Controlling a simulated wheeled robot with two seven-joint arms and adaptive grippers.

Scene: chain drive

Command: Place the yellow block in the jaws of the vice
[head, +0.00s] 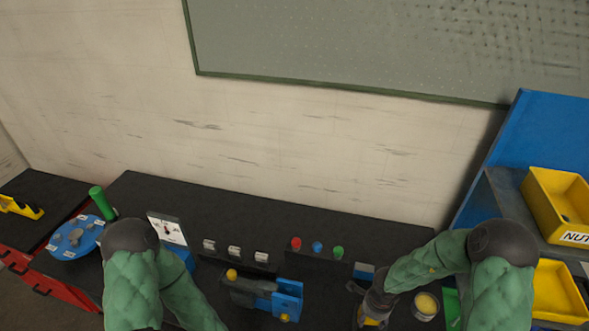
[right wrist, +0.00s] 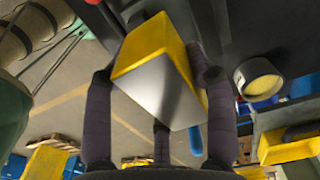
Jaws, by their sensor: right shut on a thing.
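The yellow block (right wrist: 150,48) fills the middle of the right wrist view, with one pale grey face towards the camera. My right gripper (right wrist: 158,77) is shut on it, with dark fingers on both sides. In the head view, my right gripper (head: 372,303) is at the lower edge, with a bit of yellow block (head: 369,322) showing below it. The vice (head: 287,299), blue and dark grey, stands on the bench to the left of this gripper, apart from it. My left arm shows at lower left, but its gripper is out of view.
Red, blue and green buttons (head: 317,247) and several small pale fittings (head: 234,251) stand behind the vice. A round tin (head: 425,306) stands right of my right gripper. Yellow bins (head: 560,205) are at far right. The bench (head: 260,218) is clear at the back.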

